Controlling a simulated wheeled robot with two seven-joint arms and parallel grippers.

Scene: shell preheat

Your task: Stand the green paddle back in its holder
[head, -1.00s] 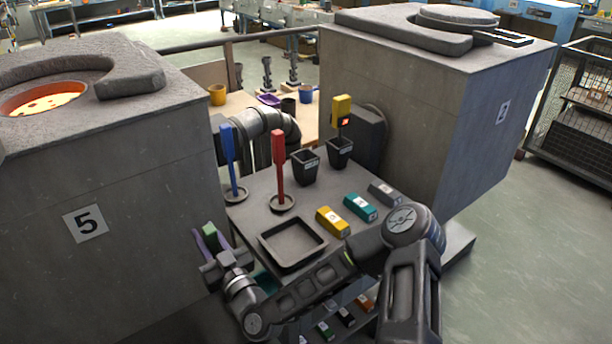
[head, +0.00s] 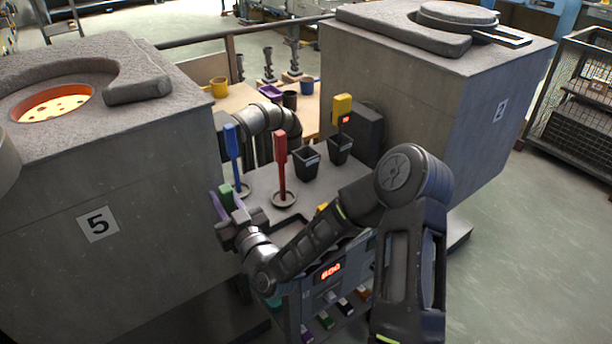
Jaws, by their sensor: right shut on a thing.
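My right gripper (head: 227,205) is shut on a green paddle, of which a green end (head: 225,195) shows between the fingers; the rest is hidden. It is at the table's left edge, beside the left furnace and in front of the blue paddle. The blue paddle (head: 232,142) and the red paddle (head: 281,150) stand upright in round dish-like bases. Two dark tapered cups, a front one (head: 306,163) that looks empty and a rear one (head: 340,150), stand to their right. I cannot tell which is the green paddle's holder. My left gripper is not in view.
The left furnace (head: 120,195), marked 5, has a glowing opening on top. The right furnace (head: 420,110) stands behind the table. A yellow-topped item (head: 342,105) rises by the rear cup.

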